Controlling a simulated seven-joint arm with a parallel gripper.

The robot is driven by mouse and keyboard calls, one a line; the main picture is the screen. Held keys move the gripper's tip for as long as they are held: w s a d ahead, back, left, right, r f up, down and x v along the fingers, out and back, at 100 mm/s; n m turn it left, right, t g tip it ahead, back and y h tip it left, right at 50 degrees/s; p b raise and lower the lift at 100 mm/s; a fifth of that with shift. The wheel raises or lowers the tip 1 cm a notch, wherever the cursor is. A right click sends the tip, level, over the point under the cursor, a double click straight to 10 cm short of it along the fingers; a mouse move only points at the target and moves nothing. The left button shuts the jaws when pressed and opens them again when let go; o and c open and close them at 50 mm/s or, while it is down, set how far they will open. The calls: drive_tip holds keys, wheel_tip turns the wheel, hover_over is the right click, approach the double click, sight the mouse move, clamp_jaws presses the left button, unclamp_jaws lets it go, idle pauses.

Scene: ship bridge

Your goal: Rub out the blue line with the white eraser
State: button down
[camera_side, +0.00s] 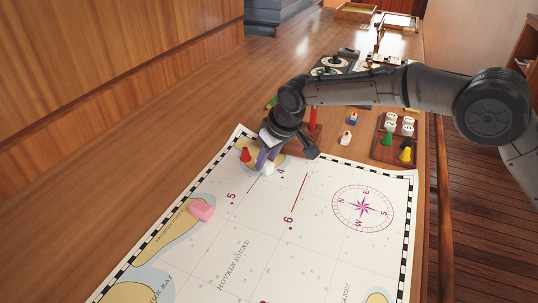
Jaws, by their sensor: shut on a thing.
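The white eraser (268,170) is between the fingertips of my gripper (266,162), low over the far part of the sea chart. My gripper is shut on it and partly hides it. The eraser looks to be at or very near the chart's surface; I cannot tell whether it touches. A short, thin blue line (255,183) shows on the chart (318,230), running from beside the eraser down and to the left, near the number 5. Any part of it under the gripper is hidden.
A red line (299,194) is drawn to the right. A pink block (202,209) and a red pawn (246,156) stand on the chart at the left. Beyond the chart are a tray of dice and pawns (381,152) and small bottle-like items (346,137). The chart's near part is mostly clear.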

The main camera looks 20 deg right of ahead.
sight(250, 186)
drive_tip(key=shift+s+a, duration=0.1)
drive_tip(key=shift+s, duration=0.05)
drive_tip(key=shift+s+a+f, duration=0.15)
drive_tip(key=shift+s+a, duration=0.55)
drive_tip(key=shift+a, duration=0.1)
drive_tip(key=shift+s+a, duration=0.75)
drive_tip(key=shift+s, duration=0.05)
drive_tip(key=shift+s+a, duration=0.75)
drive_tip(key=shift+a, duration=0.05)
drive_tip(key=shift+a, duration=0.15)
